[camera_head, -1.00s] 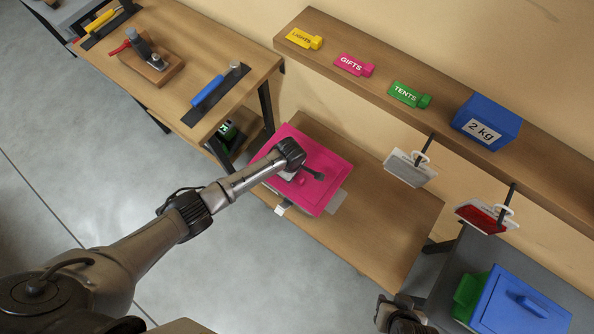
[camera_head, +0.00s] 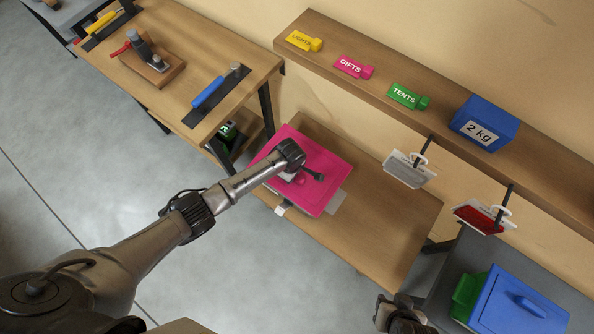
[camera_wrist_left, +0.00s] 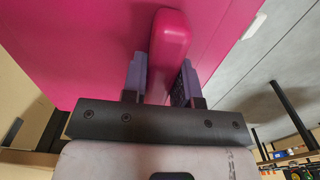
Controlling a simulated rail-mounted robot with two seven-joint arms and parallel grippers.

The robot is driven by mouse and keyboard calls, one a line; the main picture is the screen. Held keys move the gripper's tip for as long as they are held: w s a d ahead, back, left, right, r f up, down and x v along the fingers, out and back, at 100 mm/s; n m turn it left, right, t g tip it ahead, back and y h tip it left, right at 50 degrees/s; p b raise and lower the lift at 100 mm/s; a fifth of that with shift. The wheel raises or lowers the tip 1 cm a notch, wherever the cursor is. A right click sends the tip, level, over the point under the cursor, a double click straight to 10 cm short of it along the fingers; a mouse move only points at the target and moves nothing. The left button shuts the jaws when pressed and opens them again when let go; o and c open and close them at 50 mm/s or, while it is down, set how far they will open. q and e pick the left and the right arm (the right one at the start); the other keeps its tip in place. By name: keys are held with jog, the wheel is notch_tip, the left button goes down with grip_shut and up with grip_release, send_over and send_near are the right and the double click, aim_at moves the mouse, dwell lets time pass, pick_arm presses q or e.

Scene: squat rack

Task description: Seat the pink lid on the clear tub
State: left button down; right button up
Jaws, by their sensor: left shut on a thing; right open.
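The pink lid (camera_head: 331,164) lies flat-looking over the middle table and covers most of what is beneath it. My left gripper (camera_head: 292,175) is over the lid, largely hidden by its own wrist. The left wrist view shows its fingers (camera_wrist_left: 160,80) shut on the lid's raised pink handle (camera_wrist_left: 168,45). A greyish see-through edge, seemingly the clear tub (camera_head: 338,202), shows past the lid's right side. I cannot tell whether the lid touches the rim all round. My right gripper (camera_head: 402,318) is open, low at the picture's bottom edge, away from the lid.
The middle table (camera_head: 385,225) is bare right of the lid. A shelf (camera_head: 375,78) behind holds coloured tags and a blue 2 kg box (camera_head: 486,123); two hooked tags hang below. A blue-lidded box (camera_head: 520,303) stands lower right. Tools lie on the left bench (camera_head: 190,65).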

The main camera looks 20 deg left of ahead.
pick_arm(q)
jog(key=shift+r, duration=0.1)
dwell(0.3)
jog(key=shift+p, duration=0.4)
jog(key=shift+f, duration=0.2)
dwell(0.5)
jog(key=shift+f+b, duration=0.45)
jog(key=shift+f, duration=0.1)
jog(key=shift+f, duration=0.4)
dwell(0.4)
dwell(1.0)
jog(key=shift+f, duration=0.45)
dwell(0.6)
jog(key=c, duration=0.8)
grip_release()
